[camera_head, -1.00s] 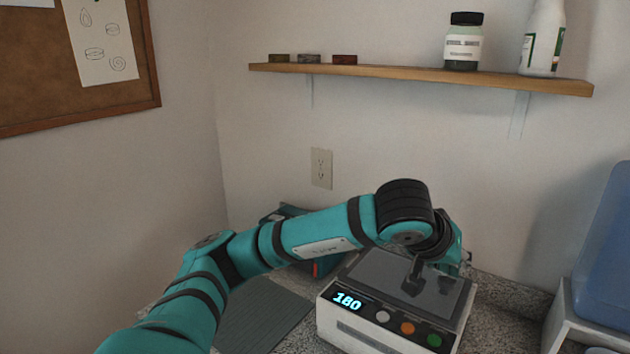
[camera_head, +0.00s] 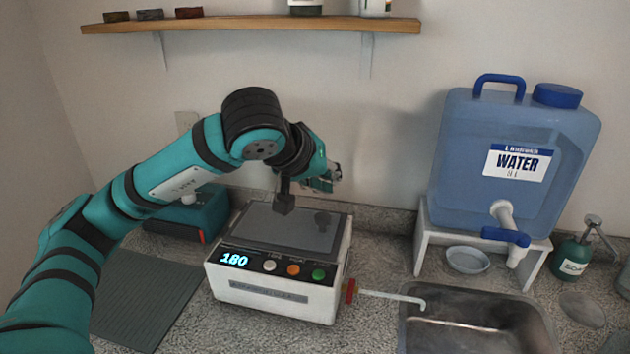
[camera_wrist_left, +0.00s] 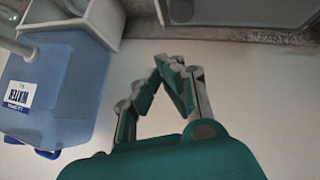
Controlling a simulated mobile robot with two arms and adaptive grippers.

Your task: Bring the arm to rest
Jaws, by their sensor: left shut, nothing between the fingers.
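My left arm comes in from the left in the head view. Its left gripper (camera_head: 326,178) hangs in the air above the back right of a white machine (camera_head: 275,297) with a grey top plate. In the left wrist view the fingers of the left gripper (camera_wrist_left: 166,66) meet at their tips, with nothing between them. That view shows the pale wall behind the fingers and the water container (camera_wrist_left: 55,85) upside down at the left. My right gripper is not in view.
The machine shows 180. A blue water container (camera_head: 515,160) stands on a white stand (camera_head: 432,238) at the right. A metal sink (camera_head: 478,325), soap bottle (camera_head: 571,258), ribbed grey mat (camera_head: 140,295) and teal box (camera_head: 190,215) are on the counter. A wooden shelf (camera_head: 250,26) is above.

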